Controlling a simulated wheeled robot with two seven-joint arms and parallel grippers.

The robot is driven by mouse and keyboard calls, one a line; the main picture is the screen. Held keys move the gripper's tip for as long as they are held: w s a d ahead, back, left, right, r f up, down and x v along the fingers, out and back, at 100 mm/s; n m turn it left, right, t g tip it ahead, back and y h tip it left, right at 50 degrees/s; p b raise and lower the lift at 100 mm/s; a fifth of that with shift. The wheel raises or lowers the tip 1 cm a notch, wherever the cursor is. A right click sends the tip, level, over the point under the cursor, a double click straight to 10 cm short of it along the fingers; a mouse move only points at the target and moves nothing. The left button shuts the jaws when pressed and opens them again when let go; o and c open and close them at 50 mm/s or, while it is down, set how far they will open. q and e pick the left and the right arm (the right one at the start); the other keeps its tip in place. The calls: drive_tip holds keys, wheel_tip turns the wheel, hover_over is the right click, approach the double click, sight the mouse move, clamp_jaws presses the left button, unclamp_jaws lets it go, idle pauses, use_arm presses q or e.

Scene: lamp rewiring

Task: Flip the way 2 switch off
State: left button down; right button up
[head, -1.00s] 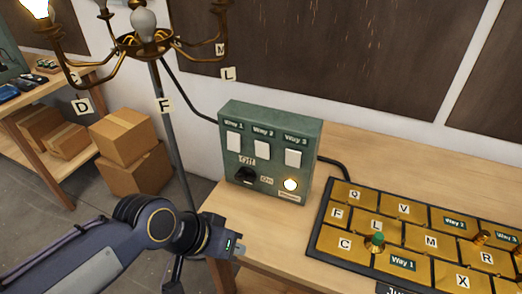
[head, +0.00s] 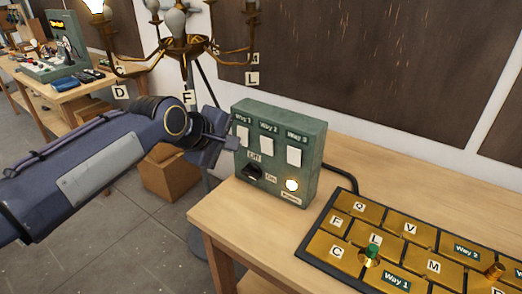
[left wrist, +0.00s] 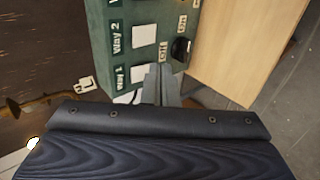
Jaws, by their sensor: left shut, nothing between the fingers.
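The green switch box (head: 314,160) stands on the wooden bench, with white rocker switches labelled Way 1, Way 2 and Way 3. The Way 2 switch (head: 268,147) is in the middle; it also shows in the left wrist view (left wrist: 145,37). I cannot tell its rocker position. My left gripper (head: 230,143) is shut and empty, at the box's left edge beside the Way 1 switch (head: 243,136). In the left wrist view its fingertips (left wrist: 158,78) overlap the Way 1 switch; contact cannot be told. My right gripper is not in view.
Below the switches are a black Off/On knob (head: 252,172) and a lit round lamp (head: 292,185). A tray of brass lettered plates (head: 340,252) lies right of the box. Bare bench lies in front.

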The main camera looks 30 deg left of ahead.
use_arm(q)
drive_tip(key=shift+a, duration=0.1)
drive_tip(key=shift+w+f, duration=0.1)
approach(268, 146)
drive_tip(key=s+f+x, duration=0.1)
drive_tip(key=x, duration=0.4)
drive_tip(key=shift+w+a+r+p, duration=0.1)
drive_tip(key=shift+w+p, duration=0.1)
drive_tip(key=shift+w, duration=0.2)
drive_tip(key=shift+w+r+p, duration=0.1)
drive_tip(key=shift+w+p, duration=0.05)
drive_tip(key=shift+w, duration=0.25)
